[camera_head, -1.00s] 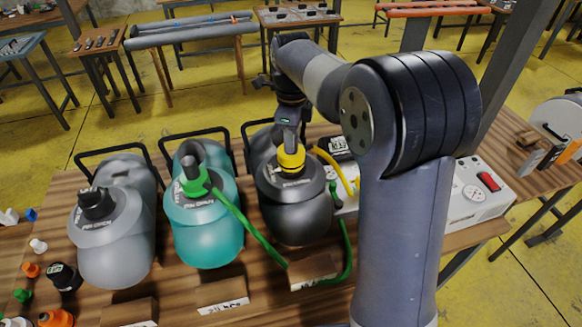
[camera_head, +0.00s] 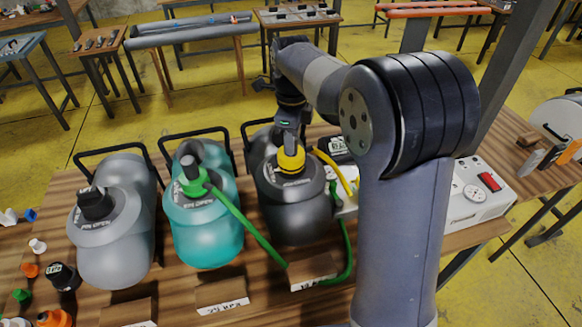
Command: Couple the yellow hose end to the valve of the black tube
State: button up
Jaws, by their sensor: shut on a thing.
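The black tube (camera_head: 293,208) is the rightmost of three inflated tubes on the wooden table. The yellow hose end (camera_head: 291,159) is at the top front of the black tube, over its valve. My gripper (camera_head: 290,144) is above the tube, pointing down, shut on the yellow hose end. The valve is hidden under the hose end, so I cannot tell whether they are fully joined.
The teal tube (camera_head: 206,232) has a green hose end (camera_head: 193,183) on its valve; its green hose (camera_head: 243,225) crosses in front of the black tube. A grey tube (camera_head: 112,245) stands at left. A white pump box (camera_head: 478,200) with a gauge stands at right.

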jog(key=shift+f+b, duration=0.3)
jog(key=shift+f, duration=0.25)
dwell(0.4)
jog(key=shift+r+m+p, duration=0.1)
jog(key=shift+m+p, duration=0.4)
jog(key=shift+m, duration=1.5)
jog(key=shift+m+p, duration=0.7)
jog(key=shift+m, duration=1.3)
